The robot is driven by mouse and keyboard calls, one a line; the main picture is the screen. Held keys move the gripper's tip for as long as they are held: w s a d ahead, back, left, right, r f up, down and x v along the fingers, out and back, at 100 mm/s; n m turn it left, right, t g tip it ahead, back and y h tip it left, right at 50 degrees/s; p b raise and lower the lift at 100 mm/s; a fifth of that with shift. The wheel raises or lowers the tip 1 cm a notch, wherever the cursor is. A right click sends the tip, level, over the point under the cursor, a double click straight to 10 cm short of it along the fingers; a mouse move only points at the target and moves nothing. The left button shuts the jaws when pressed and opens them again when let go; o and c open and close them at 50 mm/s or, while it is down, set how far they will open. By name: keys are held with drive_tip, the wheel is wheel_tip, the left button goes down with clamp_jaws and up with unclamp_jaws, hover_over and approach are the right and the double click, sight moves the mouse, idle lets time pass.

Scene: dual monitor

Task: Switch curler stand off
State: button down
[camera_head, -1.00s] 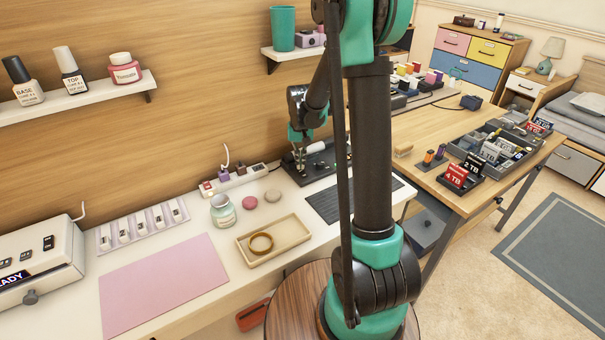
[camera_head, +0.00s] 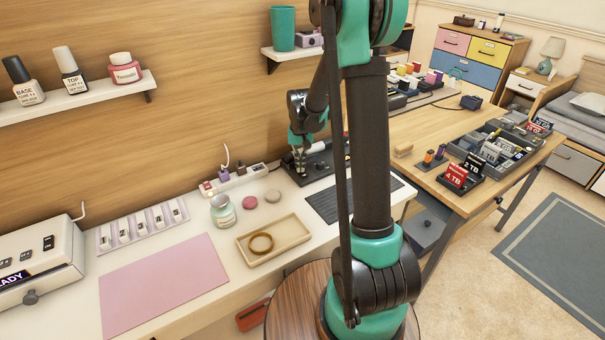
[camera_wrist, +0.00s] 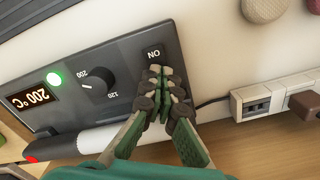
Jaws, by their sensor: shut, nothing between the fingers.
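The curler stand (camera_head: 316,163) is a dark panel on the white counter by the wall, partly hidden behind my arm in the head view. In the wrist view the stand's panel (camera_wrist: 115,50) shows a lit green light (camera_wrist: 54,79), a dial (camera_wrist: 94,83) marked 120 and 200, and a display (camera_wrist: 31,97) reading 200°C. A black switch (camera_wrist: 153,55) marked ON sits near the panel's corner. My gripper (camera_wrist: 158,72) is shut and empty, its fingertips right at the switch's lower edge; contact cannot be told. In the head view my gripper (camera_head: 300,172) is over the stand's left end.
The white curler barrel (camera_wrist: 95,141) lies along the stand's wall side. A power strip (camera_head: 233,179) with plugs is left of the stand. A jar (camera_head: 222,210), round pads and a tray (camera_head: 275,241) stand nearer the front. A dark mat (camera_head: 322,206) lies in front of the stand.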

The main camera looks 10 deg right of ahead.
drive_tip(key=shift+f, duration=0.15)
drive_tip(key=shift+r, duration=3.5)
drive_tip(key=shift+s+d+r, duration=0.1)
drive_tip(key=shift+s, duration=0.25)
drive_tip(key=s+d+f+t, duration=0.1)
drive_tip(key=s, duration=0.7)
drive_tip(key=s+d+f+n+t, duration=0.1)
drive_tip(key=s+d, duration=0.1)
drive_tip(key=s, duration=0.6)
drive_tip(key=s+d+f+t, duration=0.1)
drive_tip(key=s+t, duration=0.1)
drive_tip(key=s, duration=0.6)
drive_tip(key=shift+s+d+f, duration=0.25)
drive_tip(key=shift+d+f, duration=0.1)
drive_tip(key=shift+d, duration=0.05)
